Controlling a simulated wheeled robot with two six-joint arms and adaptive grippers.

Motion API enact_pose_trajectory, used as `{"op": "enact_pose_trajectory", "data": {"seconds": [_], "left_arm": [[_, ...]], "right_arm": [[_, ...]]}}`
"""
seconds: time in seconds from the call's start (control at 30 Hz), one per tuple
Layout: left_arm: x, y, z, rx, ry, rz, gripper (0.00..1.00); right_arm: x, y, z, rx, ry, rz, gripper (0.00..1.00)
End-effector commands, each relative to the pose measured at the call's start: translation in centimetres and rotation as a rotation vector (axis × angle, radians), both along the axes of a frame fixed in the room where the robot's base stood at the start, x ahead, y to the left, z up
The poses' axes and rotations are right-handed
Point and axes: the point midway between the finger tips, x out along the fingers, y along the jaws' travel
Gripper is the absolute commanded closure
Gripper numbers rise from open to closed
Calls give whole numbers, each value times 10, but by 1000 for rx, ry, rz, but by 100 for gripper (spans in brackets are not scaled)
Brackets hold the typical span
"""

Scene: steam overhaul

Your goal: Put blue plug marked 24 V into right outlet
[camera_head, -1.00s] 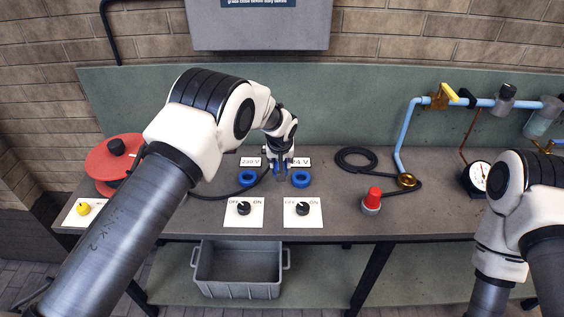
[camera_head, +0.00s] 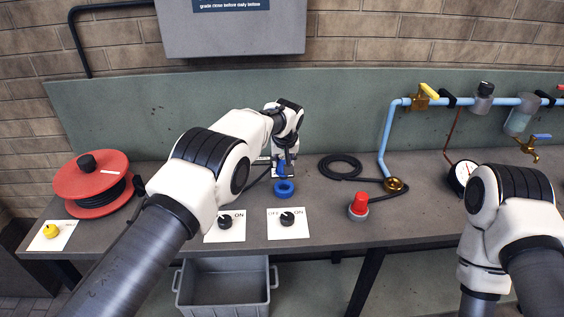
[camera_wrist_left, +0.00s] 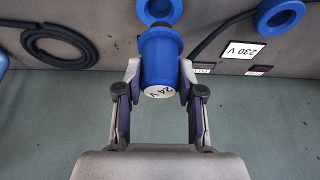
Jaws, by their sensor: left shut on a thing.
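My left gripper (camera_head: 284,172) is shut on the blue plug (camera_head: 282,168). In the left wrist view, the gripper's fingers (camera_wrist_left: 160,85) clasp the plug (camera_wrist_left: 160,60) from both sides, and its white end reads 24 V. The right outlet, a blue ring (camera_head: 284,190), is just in front of the plug in the head view. It shows at the top edge of the left wrist view (camera_wrist_left: 160,6), in line with the plug's dark far end. Whether they touch is unclear. The left outlet (camera_wrist_left: 281,14) shows near the 230 V label (camera_wrist_left: 244,51); my left arm hides it in the head view.
Two OFF/ON knobs (camera_head: 225,221) (camera_head: 287,219) sit on white plates near the bench's front. A red cable reel (camera_head: 92,190) stands left, a red button (camera_head: 358,205) right. A black hose coil (camera_head: 340,167) and blue pipe (camera_head: 386,140) lie beyond. A grey crate (camera_head: 226,300) is below.

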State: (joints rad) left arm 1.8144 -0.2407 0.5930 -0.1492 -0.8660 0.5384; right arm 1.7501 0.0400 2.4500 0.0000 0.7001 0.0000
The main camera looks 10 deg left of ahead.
Motion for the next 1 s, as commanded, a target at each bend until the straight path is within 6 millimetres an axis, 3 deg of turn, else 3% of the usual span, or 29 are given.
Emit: {"op": "enact_pose_trajectory", "data": {"seconds": [1.0], "left_arm": [[2, -3, -16, 0, -1, 0, 100]], "right_arm": [[0, 0, -15, 0, 0, 0, 60]]}}
